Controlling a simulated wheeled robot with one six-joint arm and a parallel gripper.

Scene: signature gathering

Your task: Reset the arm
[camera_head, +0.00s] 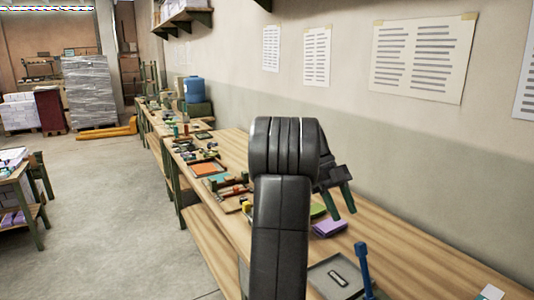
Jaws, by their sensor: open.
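My arm rises from the bottom of the head view, dark grey, and bends at the top. My gripper (343,199) shows just right of the bend, with two dark green fingers pointing down and apart. It is open, and I see nothing between the fingers. It hangs over the wooden workbench (400,247), above and behind a purple block (329,228). The arm hides part of the bench behind it.
A grey tray (318,279) with a small dark item and a blue upright handle (363,265) stand at the front of the bench. Several small items lie farther along it, near an orange-topped tray (208,169). The wall with papers (424,57) bounds the right. The floor (110,210) at left is open.

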